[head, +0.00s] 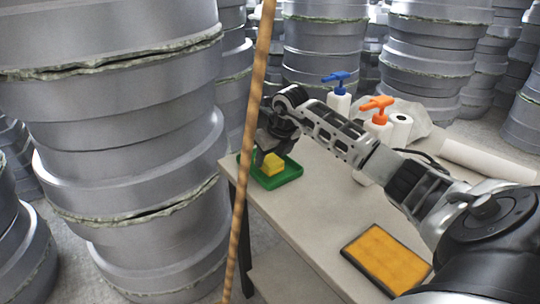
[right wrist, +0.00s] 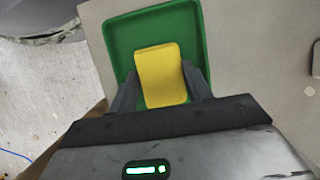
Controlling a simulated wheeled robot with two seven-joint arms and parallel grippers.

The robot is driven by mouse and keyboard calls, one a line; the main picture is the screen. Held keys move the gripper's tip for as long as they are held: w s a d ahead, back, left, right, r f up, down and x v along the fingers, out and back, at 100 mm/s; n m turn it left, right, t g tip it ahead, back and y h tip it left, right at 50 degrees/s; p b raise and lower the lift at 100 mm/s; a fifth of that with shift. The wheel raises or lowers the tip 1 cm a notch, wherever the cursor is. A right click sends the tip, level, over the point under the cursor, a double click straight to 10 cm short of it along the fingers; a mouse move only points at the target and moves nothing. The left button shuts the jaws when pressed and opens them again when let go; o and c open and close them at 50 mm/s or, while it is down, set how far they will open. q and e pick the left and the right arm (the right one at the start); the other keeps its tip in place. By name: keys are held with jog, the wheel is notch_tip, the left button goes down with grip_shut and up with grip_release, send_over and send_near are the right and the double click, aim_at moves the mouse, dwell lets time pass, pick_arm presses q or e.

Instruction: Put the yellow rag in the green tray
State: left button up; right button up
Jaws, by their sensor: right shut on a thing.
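The yellow rag (head: 273,163) is a small folded block at the green tray (head: 286,177), which stands on the far left corner of the table. My right gripper (head: 270,152) points down over the tray and is shut on the rag. In the right wrist view the rag (right wrist: 160,75) sits between the two fingers (right wrist: 160,90), with the green tray (right wrist: 120,40) around and behind it. I cannot tell whether the rag touches the tray floor. My left gripper is not in view.
The table (head: 310,220) also holds an orange pad in a dark frame (head: 386,257), spray bottles with a blue top (head: 338,78) and an orange top (head: 377,106), and white rolls (head: 485,160). A wooden pole (head: 250,130) and stacked grey moulds (head: 130,140) stand left of the table. The table's middle is clear.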

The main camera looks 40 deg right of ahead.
jog(key=o, duration=0.9)
jog(key=shift+f, duration=0.1)
jog(key=shift+s+r, duration=0.1)
jog(key=shift+r, duration=0.35)
jog(key=p+v, duration=0.1)
jog(key=v, duration=1)
jog(key=shift+s+r, duration=0.1)
jog(key=shift+r, duration=0.1)
jog(key=shift+f, duration=0.1)
